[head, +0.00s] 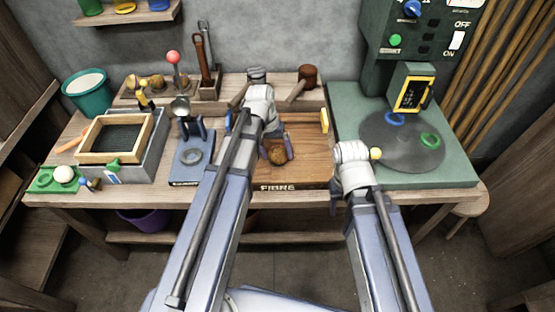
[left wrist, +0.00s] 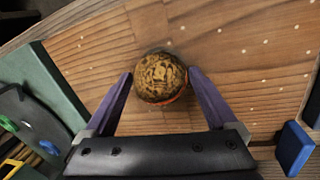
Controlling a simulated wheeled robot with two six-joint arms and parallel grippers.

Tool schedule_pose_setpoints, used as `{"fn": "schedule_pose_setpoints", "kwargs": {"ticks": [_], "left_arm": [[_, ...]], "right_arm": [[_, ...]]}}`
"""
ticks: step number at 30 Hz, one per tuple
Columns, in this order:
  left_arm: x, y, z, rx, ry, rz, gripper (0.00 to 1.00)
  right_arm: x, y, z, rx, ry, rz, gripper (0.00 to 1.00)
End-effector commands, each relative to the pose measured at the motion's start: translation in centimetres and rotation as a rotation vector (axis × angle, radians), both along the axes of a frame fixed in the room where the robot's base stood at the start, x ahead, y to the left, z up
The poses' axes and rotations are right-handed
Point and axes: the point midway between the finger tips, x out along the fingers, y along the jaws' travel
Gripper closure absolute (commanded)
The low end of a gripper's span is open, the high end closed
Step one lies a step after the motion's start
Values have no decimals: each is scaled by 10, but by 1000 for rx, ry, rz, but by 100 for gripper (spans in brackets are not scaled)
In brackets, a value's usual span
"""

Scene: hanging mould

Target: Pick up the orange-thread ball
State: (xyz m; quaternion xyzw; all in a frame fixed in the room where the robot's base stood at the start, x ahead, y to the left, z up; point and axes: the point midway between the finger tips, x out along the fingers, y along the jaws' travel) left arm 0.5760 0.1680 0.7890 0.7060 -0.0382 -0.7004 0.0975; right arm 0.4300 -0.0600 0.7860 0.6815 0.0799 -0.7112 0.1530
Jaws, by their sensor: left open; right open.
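The orange-thread ball (left wrist: 160,77) is a round, brown-and-tan mottled ball with an orange line along its lower edge in the left wrist view.
To the left stand a blue press (head: 192,158), a framed mesh tray (head: 114,137) and a teal bucket (head: 88,95). To the right is a green machine with a round grey plate (head: 402,150) bearing blue and green rings.

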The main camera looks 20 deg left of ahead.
Motion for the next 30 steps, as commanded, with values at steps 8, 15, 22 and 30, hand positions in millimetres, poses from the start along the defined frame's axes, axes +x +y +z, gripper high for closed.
{"fn": "schedule_pose_setpoints", "kwargs": {"ticks": [8, 15, 22, 30], "left_arm": [[0, 0, 1, -1, 0, 0, 20], [0, 0, 1, -1, 0, -1, 47], [0, 0, 1, -1, 0, -1, 73], [0, 0, 1, -1, 0, -1, 84]], "right_arm": [[0, 0, 1, 0, 0, 0, 50], [0, 0, 1, 0, 0, 0, 50], [0, 0, 1, 0, 0, 0, 50], [0, 0, 1, 0, 0, 0, 50]]}}
